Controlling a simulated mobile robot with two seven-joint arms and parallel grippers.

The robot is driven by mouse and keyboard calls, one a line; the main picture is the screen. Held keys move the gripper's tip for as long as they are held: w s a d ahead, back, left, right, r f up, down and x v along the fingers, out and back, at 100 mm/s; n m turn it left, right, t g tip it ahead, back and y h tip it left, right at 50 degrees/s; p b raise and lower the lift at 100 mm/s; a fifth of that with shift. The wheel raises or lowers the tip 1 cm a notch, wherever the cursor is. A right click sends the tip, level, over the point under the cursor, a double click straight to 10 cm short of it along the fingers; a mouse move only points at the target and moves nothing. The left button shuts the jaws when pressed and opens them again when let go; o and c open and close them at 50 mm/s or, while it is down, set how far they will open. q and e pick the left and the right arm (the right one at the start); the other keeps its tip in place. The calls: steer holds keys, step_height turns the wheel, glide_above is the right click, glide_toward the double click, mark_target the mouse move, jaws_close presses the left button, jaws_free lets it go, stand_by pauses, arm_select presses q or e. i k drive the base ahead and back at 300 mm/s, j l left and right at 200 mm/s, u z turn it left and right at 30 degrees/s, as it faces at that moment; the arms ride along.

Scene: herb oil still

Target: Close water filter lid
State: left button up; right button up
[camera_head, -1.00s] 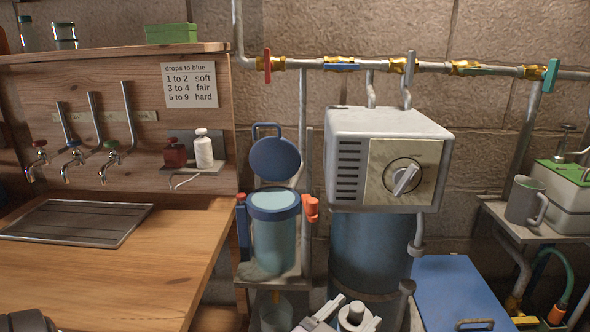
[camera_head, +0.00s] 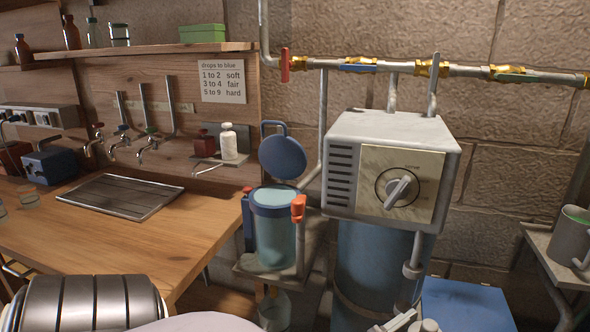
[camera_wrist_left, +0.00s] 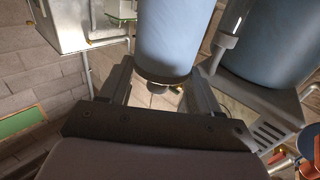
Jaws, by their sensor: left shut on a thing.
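The water filter (camera_head: 277,245) is a clear, light-blue vessel with a dark blue rim, standing on a small shelf. Its round blue lid (camera_head: 283,157) stands raised open behind the rim, with a loop handle (camera_head: 272,125) at its top. An orange-red clip (camera_head: 298,208) sits at the right of the rim. My left gripper (camera_wrist_left: 162,90) has a pale blue cylinder (camera_wrist_left: 168,40) between its fingers in the left wrist view. I cannot tell whether this cylinder is the filter vessel. In the head view my left arm is at the lower left, its fingers out of sight.
The white still box (camera_head: 390,170) with its dial stands close right of the filter, above a blue tank (camera_head: 375,265). A wooden counter (camera_head: 190,245) lies to the left. Pipes with valves (camera_head: 430,68) run above. A blue box (camera_head: 465,305) is at the lower right.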

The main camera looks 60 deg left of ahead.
mark_target(283, 157)
steer(key=i+l+u, duration=0.35)
steer(key=l, duration=0.15)
steer(key=u, duration=1.1)
